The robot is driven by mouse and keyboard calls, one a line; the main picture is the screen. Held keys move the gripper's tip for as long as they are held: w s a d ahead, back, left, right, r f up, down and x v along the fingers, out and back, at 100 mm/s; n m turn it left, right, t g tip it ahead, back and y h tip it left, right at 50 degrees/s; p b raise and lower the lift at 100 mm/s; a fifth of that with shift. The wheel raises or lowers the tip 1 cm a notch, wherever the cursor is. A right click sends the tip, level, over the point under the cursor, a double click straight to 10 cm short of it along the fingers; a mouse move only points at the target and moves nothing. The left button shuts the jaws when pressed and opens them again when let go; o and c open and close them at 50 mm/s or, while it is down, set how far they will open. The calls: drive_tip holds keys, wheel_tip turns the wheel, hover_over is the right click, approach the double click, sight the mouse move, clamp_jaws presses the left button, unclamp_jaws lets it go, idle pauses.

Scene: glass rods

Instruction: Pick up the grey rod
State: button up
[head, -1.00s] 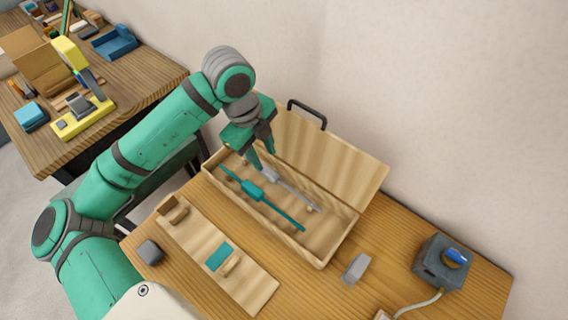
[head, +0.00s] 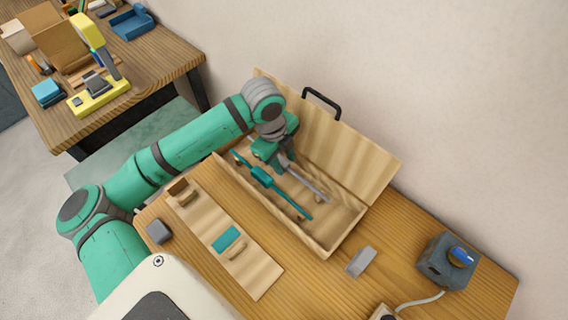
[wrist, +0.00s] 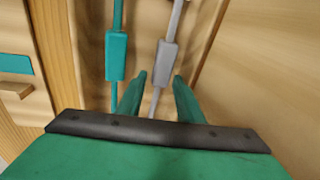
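The grey rod (head: 311,184) lies in the open wooden box (head: 327,249), with a thicker block near its middle that shows in the wrist view (wrist: 167,55). The teal rod (head: 287,196) lies beside it, to its left in the wrist view (wrist: 117,55). My gripper (wrist: 158,78) is over the box, its two green fingers apart, one on each side of the grey rod just below its block. In the head view my gripper (head: 283,162) hides the rod's far end. I cannot tell whether the fingers touch the rod.
The box's lid (head: 345,140) with a black handle stands open behind. In front lies a wooden board (head: 262,279) with a teal patch. A grey block (head: 361,261) and a grey device with a blue knob (head: 447,261) stand to the right. Another cluttered table (head: 150,90) is at the left.

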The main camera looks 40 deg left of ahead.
drive_tip(key=shift+f, duration=0.1)
drive_tip(key=shift+c, duration=0.6)
clamp_jaws()
drive_tip(key=shift+r, duration=0.2)
